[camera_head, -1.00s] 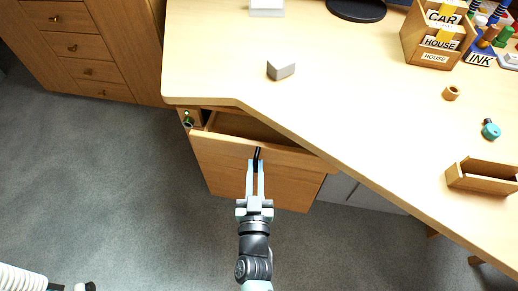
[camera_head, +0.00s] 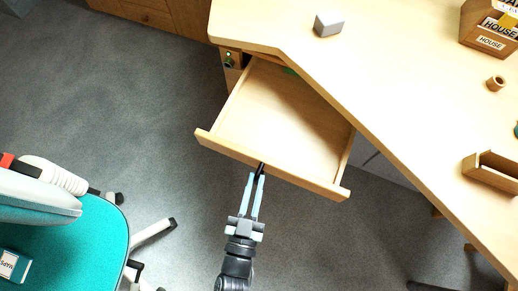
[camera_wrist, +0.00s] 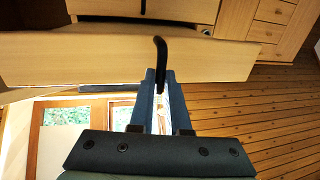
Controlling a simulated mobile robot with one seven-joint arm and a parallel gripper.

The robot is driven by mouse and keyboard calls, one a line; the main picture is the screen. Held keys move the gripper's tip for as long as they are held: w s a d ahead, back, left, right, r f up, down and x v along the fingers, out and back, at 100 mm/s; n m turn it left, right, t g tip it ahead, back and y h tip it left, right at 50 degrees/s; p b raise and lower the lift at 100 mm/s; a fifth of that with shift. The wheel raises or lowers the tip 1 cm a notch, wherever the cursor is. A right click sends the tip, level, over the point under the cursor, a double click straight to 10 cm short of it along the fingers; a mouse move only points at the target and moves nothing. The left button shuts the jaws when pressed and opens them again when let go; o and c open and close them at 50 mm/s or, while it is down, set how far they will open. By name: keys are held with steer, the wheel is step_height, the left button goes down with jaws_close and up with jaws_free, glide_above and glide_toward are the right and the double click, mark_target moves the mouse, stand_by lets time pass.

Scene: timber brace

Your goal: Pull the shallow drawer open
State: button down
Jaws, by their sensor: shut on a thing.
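The shallow drawer (camera_head: 280,112) sticks well out from under the desk, and its pale, nearly bare inside shows in the head view. A small green thing shows at its back edge. Its front panel also shows in the wrist view (camera_wrist: 90,58). The black handle (camera_wrist: 160,62) stands out from the middle of that panel. My gripper (camera_head: 257,177) is in front of the panel, its blue fingers shut on the handle. In the wrist view my fingertips (camera_wrist: 160,75) lie on either side of the handle.
The desk top (camera_head: 400,100) overhangs the drawer, with a grey block (camera_head: 329,23), a wooden ring (camera_head: 496,81) and an open wooden box (camera_head: 492,172) on it. A teal chair (camera_head: 75,235) stands at the lower left. The floor (camera_head: 120,110) left of the drawer is clear.

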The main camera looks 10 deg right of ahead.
stand_by(0.3)
steer(key=c, duration=0.9)
jaws_free()
steer(key=shift+s, duration=0.1)
steer(key=v, duration=1.3)
